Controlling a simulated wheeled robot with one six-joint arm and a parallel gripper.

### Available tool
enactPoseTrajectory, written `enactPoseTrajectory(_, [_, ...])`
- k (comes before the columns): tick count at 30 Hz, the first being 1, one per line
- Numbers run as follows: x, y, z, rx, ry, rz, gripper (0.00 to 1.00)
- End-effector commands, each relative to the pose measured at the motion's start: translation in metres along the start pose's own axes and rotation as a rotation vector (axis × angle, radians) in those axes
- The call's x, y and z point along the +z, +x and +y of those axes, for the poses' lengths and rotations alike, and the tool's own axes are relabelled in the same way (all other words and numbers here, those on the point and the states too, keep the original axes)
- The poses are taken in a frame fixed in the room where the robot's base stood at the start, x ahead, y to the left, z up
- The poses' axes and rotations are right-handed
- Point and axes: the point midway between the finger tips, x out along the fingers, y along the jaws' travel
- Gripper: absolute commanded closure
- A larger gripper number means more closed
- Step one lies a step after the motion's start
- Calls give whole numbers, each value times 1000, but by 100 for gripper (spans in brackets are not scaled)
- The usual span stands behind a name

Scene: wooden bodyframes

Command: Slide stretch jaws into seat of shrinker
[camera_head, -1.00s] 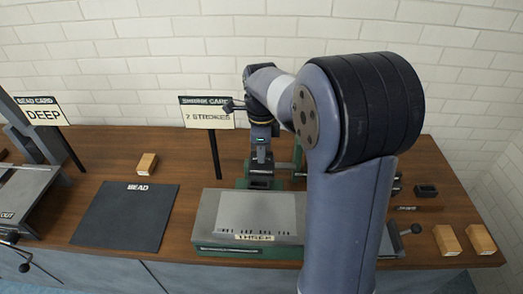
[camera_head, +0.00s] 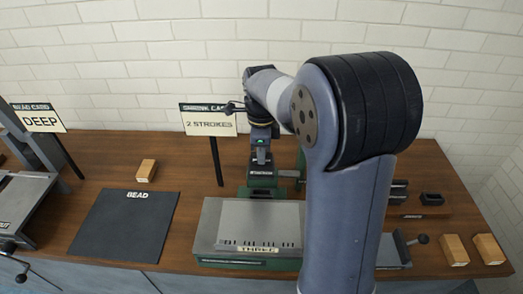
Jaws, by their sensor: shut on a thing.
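My gripper (camera_head: 261,155) points down in front of the green shrinker at the back middle of the bench. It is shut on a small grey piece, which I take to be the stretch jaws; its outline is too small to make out. The jaw seat cannot be made out behind my gripper. My arm hides part of the machine's right side.
A green-sided grey plate labelled THREE (camera_head: 250,225) stands in front. A dark BEAD mat (camera_head: 125,225) lies left, with a wooden block (camera_head: 147,170) behind. A 2 STROKES sign (camera_head: 209,122) stands left of the shrinker. Dark pieces (camera_head: 398,192) and wooden blocks (camera_head: 454,249) are at right.

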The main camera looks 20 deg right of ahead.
Motion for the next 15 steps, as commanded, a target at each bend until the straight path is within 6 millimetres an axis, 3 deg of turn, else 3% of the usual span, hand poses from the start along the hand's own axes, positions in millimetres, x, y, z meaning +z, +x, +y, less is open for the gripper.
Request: enactPoseTrajectory(15, [0, 42, -1, -3, 0, -1, 100])
